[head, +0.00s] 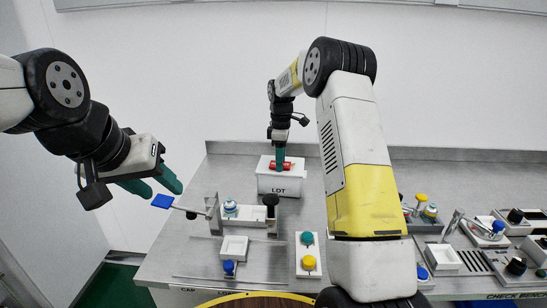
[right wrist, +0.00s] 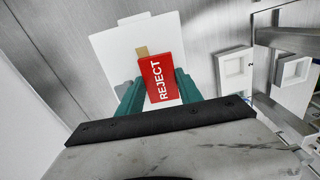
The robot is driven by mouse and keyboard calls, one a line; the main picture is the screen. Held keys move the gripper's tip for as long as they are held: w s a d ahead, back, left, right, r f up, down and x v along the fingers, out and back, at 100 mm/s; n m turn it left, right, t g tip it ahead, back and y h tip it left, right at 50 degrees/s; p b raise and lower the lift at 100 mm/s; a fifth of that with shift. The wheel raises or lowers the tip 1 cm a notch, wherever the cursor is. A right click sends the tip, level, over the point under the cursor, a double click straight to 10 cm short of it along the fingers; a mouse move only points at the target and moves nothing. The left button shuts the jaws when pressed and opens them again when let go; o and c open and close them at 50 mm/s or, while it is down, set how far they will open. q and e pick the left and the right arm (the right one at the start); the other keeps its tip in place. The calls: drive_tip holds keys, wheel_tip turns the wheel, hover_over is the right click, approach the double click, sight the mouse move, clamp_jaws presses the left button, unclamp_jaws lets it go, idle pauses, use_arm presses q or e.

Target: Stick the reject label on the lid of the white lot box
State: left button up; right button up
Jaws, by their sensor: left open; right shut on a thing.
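The white lot box (head: 281,183), marked LOT, stands on the steel bench near the back, with its lid facing up. The red reject label (head: 289,166) is at the top of the box in the head view. My right gripper (head: 280,165) points straight down over the box and is shut on the label. In the right wrist view the label (right wrist: 163,78) reads REJECT between the green fingers, over the white lid (right wrist: 110,55); I cannot tell whether it touches. My left gripper (head: 160,186) is open and empty at the left, away from the box.
A white tray (head: 234,247) and a plate with green and yellow knobs (head: 308,255) are in front. More small fixtures and trays crowd the bench's right side. My right arm hides part of the bench.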

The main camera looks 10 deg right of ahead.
drive_tip(key=shift+f, duration=0.15)
idle(0.7)
drive_tip(key=o, duration=1.4)
wheel_tip(320, 180, up, 7)
drive_tip(key=shift+r, duration=0.2)
drive_tip(key=s+r+m+t+y, duration=0.1)
drive_tip(key=s+r+m+t, duration=0.35)
drive_tip(key=s+r, duration=1.15)
drive_tip(key=s+f+m, duration=0.1)
drive_tip(key=s+m, duration=0.2)
drive_tip(key=s, duration=0.4)
drive_tip(key=s+f+m+t, duration=0.1)
drive_tip(key=s+f+m, duration=0.1)
drive_tip(key=s, duration=0.5)
drive_tip(key=s+f+m+y, duration=0.1)
drive_tip(key=s+f+m, duration=0.1)
drive_tip(key=s+m, duration=0.2)
drive_tip(key=shift+s+m+t, duration=0.25)
drive_tip(key=shift+s+t, duration=0.1)
drive_tip(key=shift+s, duration=1.55)
